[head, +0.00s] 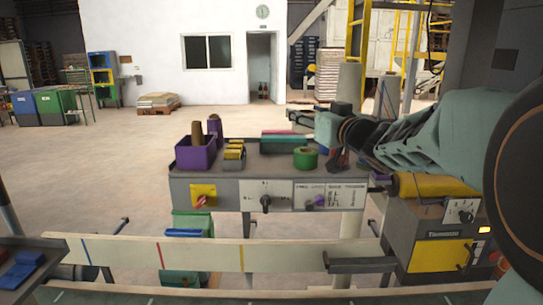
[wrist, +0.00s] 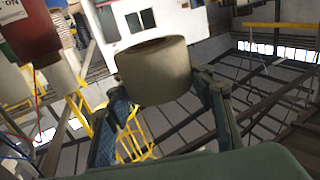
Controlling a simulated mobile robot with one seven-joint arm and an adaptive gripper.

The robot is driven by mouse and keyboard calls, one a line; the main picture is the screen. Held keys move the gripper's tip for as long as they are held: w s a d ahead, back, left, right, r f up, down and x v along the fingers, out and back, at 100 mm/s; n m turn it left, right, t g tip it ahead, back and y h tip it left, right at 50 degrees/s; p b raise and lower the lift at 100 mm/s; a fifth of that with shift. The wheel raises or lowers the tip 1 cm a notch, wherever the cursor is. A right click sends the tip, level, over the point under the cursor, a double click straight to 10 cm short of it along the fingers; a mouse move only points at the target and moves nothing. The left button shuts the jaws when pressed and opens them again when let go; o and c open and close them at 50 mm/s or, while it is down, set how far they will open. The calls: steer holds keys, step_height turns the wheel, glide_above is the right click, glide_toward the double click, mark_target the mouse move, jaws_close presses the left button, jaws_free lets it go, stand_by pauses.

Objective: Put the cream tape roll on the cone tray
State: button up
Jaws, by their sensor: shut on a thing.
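The cream tape roll (wrist: 152,76) is between the two fingertips of my gripper (wrist: 163,88) in the wrist view. The gripper is shut on its sides, and the roll's top rim with a darker hollow shows. In the head view my arm reaches in from the right above the workbench; its links hide the grip, and I cannot make out the roll there. A purple open box (head: 194,156) at the bench's left end has a brown cone (head: 197,133) and a purple cone (head: 214,128) standing at it. I cannot tell for sure whether this is the cone tray.
A green tape roll (head: 305,158) lies on the grey bench (head: 270,172), with yellow blocks (head: 234,151) left of it and stacked coloured slabs (head: 291,137) behind. Pale upright shapes (head: 349,83) rise behind my arm. A cream rail (head: 205,254) crosses in front.

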steer(key=w+a+f, duration=0.2)
steer(key=a, duration=0.1)
steer(key=w+a+f+b, duration=0.1)
steer(key=w+a+f, duration=0.1)
steer(key=a+f, duration=0.1)
steer(key=w+a+f+b, duration=0.1)
steer(key=w+a+f, duration=0.1)
steer(key=a+f, duration=0.1)
steer(key=shift+w+a+f, duration=0.25)
steer(key=shift+w+a, duration=0.15)
steer(key=shift+a, duration=0.2)
steer(key=shift+w+a+f, duration=0.1)
steer(key=shift+a+f, duration=0.15)
steer(key=shift+f, duration=0.15)
steer(key=f, duration=0.3)
steer(key=shift+w+a+f, duration=0.15)
steer(key=shift+a+f, duration=0.05)
steer(key=shift+f+b, duration=0.25)
steer(key=shift+b, duration=0.1)
steer(key=o, duration=1.2)
steer(key=shift+c, duration=0.2)
